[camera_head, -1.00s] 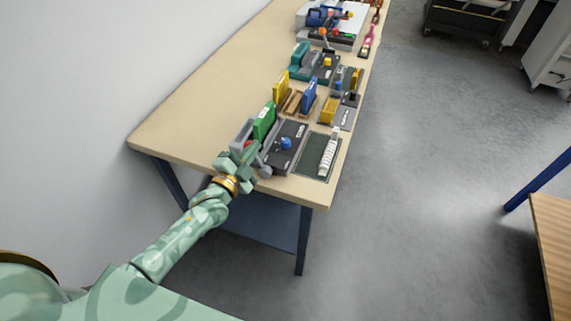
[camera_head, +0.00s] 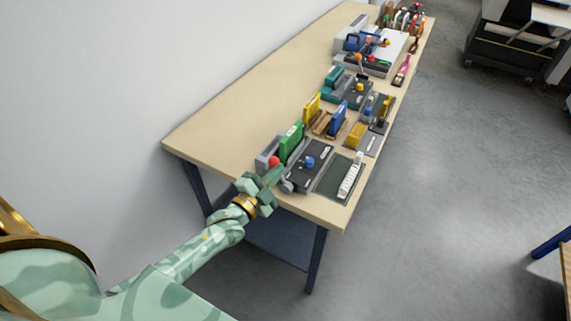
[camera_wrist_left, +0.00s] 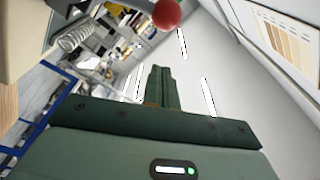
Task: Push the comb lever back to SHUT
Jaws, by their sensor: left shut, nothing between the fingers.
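A red ball knob (camera_head: 274,161), which looks like the comb lever's end, is at the near left end of a grey and dark machine (camera_head: 305,178) on the bench. The SHUT marking cannot be read. My left gripper (camera_head: 279,173) is shut and empty, its tips right beside the knob in the head view; I cannot tell if they touch. In the left wrist view the closed fingers (camera_wrist_left: 158,86) point up the picture, and the red knob (camera_wrist_left: 166,14) shows beyond them at the top, apart from them in the picture. My right gripper is not in view.
A green upright piece (camera_head: 291,141) stands behind the knob, and a blue knob (camera_head: 308,162) is on the machine's top. A white comb strip (camera_head: 350,176) lies on a dark green mat (camera_head: 330,182) to the right. The bench (camera_head: 215,125) is bare along its left side.

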